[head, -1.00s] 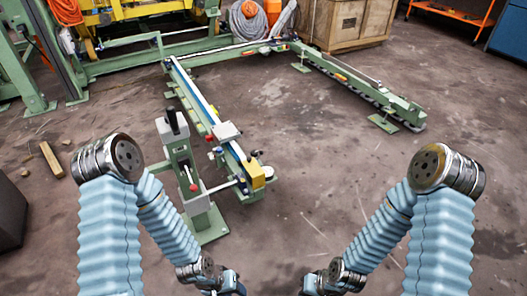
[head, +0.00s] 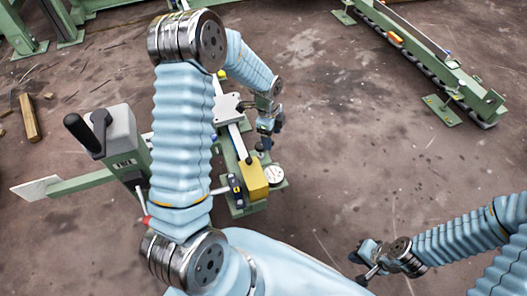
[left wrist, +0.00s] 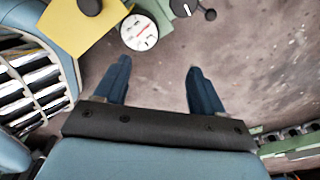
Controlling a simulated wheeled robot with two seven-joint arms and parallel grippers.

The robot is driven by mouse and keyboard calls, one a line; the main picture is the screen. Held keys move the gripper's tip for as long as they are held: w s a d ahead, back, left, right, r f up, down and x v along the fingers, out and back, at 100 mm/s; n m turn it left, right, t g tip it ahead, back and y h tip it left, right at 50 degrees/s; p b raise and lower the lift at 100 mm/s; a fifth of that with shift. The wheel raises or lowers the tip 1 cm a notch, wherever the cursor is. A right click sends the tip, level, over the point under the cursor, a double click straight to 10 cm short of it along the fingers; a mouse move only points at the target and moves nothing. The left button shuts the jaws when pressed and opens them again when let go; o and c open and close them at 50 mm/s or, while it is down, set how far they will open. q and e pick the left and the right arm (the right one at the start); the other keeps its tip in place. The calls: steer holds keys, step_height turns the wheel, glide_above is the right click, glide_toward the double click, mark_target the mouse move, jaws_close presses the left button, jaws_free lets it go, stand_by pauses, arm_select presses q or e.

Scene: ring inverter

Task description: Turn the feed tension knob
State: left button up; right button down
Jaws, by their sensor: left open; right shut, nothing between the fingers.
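A black knob with a light pointer mark (left wrist: 183,7) shows at the top of the left wrist view, partly cut off. A second dark knob (left wrist: 90,6) sits on a yellow block (left wrist: 80,28); I cannot tell which is the feed tension knob. A round white gauge with a red needle (left wrist: 139,32) is between them. The yellow block (head: 254,181) and gauge (head: 273,174) also show in the head view. My left gripper (head: 268,137) is open and empty above the rail end, just beyond the gauge. My right gripper (head: 363,262) is shut and empty, well right of the machine.
A green stand with a grey box and black handle (head: 115,135) stands left of my left arm. A long green rail (head: 425,55) lies at the upper right. A wooden piece (head: 30,118) lies on the floor at left. The floor between the rails is clear.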

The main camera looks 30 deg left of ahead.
mark_target(260, 145)
arm_select(q)
steer(key=w+a+r+m+y+b, duration=0.1)
steer(key=w+a+r+m, duration=0.15)
steer(key=a+m, duration=0.2)
steer(key=shift+n, duration=0.45)
steer(key=f, duration=0.4)
steer(key=f+b, duration=0.1)
steer(key=f, duration=0.3)
steer(key=f+b, duration=0.1)
steer(key=f, duration=0.3)
steer(key=shift+s+a+f, duration=0.3)
steer(key=shift+a+f, duration=0.1)
arm_select(e)
step_height(260, 145, down, 5)
steer(key=shift+r, duration=0.2)
arm_select(q)
steer(key=c, duration=1.1)
steer(key=shift+o, duration=0.2)
steer(key=shift+n, duration=0.4)
arm_select(e)
steer(key=shift+f, duration=0.1)
